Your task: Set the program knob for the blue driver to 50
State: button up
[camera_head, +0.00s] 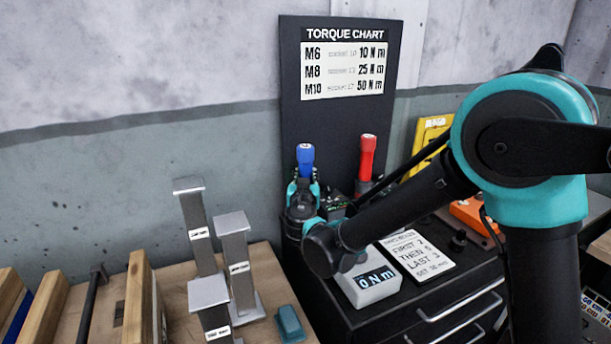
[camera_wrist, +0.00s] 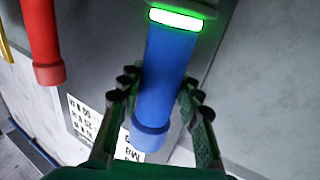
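The blue driver (camera_head: 306,154) stands upright in its holder in front of the torque chart. In the wrist view the blue driver's handle (camera_wrist: 165,75) lies between the two fingers of my gripper (camera_wrist: 158,85). The fingers appear to meet the handle on both sides. A green ring (camera_wrist: 176,18) glows at the handle's far end. In the head view my gripper (camera_head: 303,187) is at the driver, just below its blue top. A dark knob (camera_head: 458,241) sits on the cabinet top beside the instruction card; I cannot tell which driver it belongs to. No 50 setting is readable on a knob.
The red driver (camera_head: 367,150) stands to the right. A grey display box (camera_head: 368,289) reads 0 N m. The instruction card (camera_head: 418,257) lies beside it. The torque chart (camera_head: 342,70) stands behind. Grey metal posts (camera_head: 235,255) stand on the wooden bench at left.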

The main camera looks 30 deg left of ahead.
jog(key=o, duration=0.5)
